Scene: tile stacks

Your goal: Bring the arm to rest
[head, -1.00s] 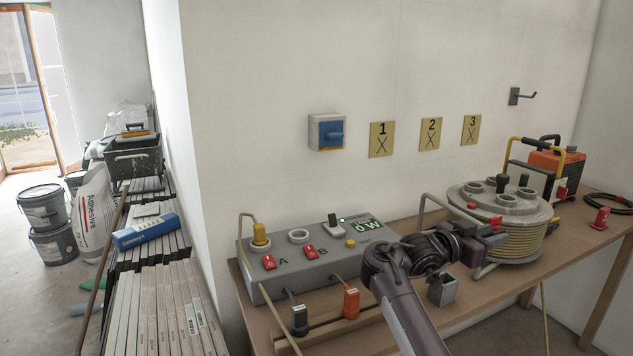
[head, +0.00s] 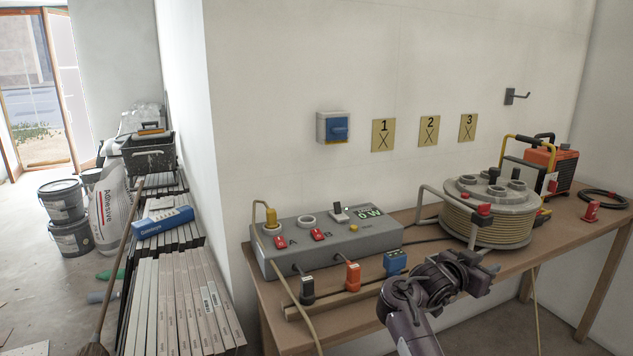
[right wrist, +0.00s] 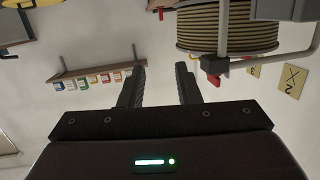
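My right arm comes in from the bottom in the head view, with its right gripper (head: 484,268) over the front part of the wooden workbench (head: 530,258), in front of the cable reel (head: 487,225). In the right wrist view the right gripper (right wrist: 158,82) has its two fingers apart with nothing between them. The cable reel also shows there, upside down, beyond the fingers (right wrist: 226,28). My left gripper is in neither view.
A grey power box (head: 325,243) stands on the bench's left, with black, orange and blue plugs (head: 396,262) before it. An orange machine (head: 552,162) stands at the back right. Tile stacks (head: 180,305) and buckets (head: 62,202) fill the floor at left.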

